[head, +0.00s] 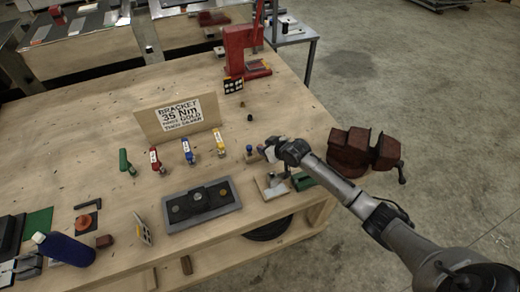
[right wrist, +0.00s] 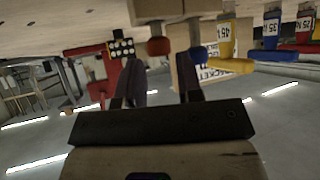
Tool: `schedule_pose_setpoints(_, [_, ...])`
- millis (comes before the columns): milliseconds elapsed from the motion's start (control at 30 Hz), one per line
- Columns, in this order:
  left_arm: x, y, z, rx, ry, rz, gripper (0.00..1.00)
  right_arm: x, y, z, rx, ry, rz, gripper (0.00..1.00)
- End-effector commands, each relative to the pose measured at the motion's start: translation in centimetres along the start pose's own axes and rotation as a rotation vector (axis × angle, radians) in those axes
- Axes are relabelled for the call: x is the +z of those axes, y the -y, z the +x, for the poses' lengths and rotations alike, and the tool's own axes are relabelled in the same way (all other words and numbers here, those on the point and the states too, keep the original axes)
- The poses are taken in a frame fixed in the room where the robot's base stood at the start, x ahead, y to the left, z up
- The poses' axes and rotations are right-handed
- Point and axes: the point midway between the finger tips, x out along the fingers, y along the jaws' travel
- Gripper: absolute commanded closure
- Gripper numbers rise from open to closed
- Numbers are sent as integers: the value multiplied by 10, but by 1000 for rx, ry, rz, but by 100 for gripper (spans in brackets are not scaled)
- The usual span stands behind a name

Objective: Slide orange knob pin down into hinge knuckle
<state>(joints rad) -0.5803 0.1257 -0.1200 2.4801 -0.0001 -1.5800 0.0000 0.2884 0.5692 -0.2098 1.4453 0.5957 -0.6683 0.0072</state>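I cannot make out an orange knob pin for certain. An orange round piece (head: 83,222) lies on a dark plate at the left of the bench. A small light metal piece on a plate (head: 270,187) near the front right edge may be the hinge; its knuckle is too small to tell. My right gripper (head: 270,152) is above the bench's right side, fingers toward the left. In the right wrist view, the right gripper (right wrist: 160,78) has its fingers apart with nothing clearly between them. A reddish knob (right wrist: 158,46) and a blue knob (right wrist: 198,53) show beyond the fingertips. My left gripper is out of view.
A row of coloured drivers (head: 187,152) stands before a bracket sign (head: 182,115). A grey fixture plate (head: 202,205) lies in front. A red vise (head: 362,150) is at the right edge, a red press (head: 242,55) at the back. A blue bottle (head: 65,249) lies front left.

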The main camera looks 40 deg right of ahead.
Motion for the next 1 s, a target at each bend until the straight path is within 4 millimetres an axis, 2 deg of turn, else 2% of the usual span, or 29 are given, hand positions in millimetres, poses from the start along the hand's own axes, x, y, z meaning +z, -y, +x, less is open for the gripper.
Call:
schedule_pose_setpoints(200, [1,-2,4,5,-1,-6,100,0,0,19,0,-1,2,67])
schedule_pose_setpoints(500, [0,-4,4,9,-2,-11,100,0,0,21,0,0,0,67])
schedule_pose_setpoints(800, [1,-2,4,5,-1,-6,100,0,0,21,0,0,0,95])
schedule_pose_setpoints(1000, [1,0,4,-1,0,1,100,0,0,21,0,0,0,96])
